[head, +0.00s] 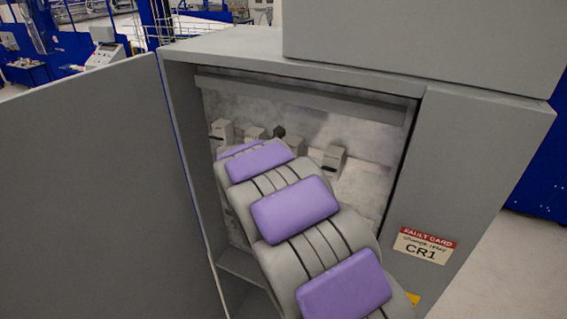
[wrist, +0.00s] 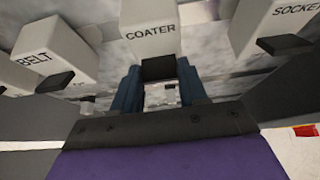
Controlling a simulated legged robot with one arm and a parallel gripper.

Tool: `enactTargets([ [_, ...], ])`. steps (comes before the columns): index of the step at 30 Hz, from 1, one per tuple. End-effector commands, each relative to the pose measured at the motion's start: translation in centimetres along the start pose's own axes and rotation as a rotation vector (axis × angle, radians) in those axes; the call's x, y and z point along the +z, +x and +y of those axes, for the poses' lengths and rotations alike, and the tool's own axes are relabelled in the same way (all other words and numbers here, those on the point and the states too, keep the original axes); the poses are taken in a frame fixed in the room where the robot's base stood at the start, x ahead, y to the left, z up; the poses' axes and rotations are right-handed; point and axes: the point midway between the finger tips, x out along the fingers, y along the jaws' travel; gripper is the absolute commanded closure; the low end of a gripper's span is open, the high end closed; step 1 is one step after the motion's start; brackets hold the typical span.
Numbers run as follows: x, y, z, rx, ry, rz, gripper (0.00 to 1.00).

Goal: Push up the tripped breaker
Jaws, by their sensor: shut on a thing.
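In the wrist view a row of pale breakers with black levers hangs across the top. The COATER breaker (wrist: 150,33) is in the middle, BELT (wrist: 52,47) on the left and SOCKET (wrist: 275,25) on the right. My gripper (wrist: 160,82) has its two blue fingers on either side of the black COATER lever (wrist: 158,68), shut on it. I cannot tell from the levers which breaker is tripped. In the head view my arm covers the gripper and part of the breaker row; a breaker (head: 332,160) shows at the right.
The breakers sit inside an open grey cabinet (head: 480,150). Its door (head: 85,180) stands open at the left. A fault card (head: 425,245) reading CR1 is on the right front. The cabinet's side walls and top edge bound the opening around my arm.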

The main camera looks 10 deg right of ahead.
Motion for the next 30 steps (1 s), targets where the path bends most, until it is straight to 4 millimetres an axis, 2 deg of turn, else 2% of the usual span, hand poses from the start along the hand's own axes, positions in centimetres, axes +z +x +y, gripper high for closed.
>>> enactTargets([
  [10,0.70,-0.17,0.13,0.003,0.000,0.087,0.88],
  [25,0.83,-0.23,0.17,0.004,-0.003,0.097,0.88],
  [26,0.84,-0.23,0.17,0.004,-0.003,0.097,0.56],
  [30,0.73,-0.21,0.11,0.003,-0.002,0.099,0.42],
])
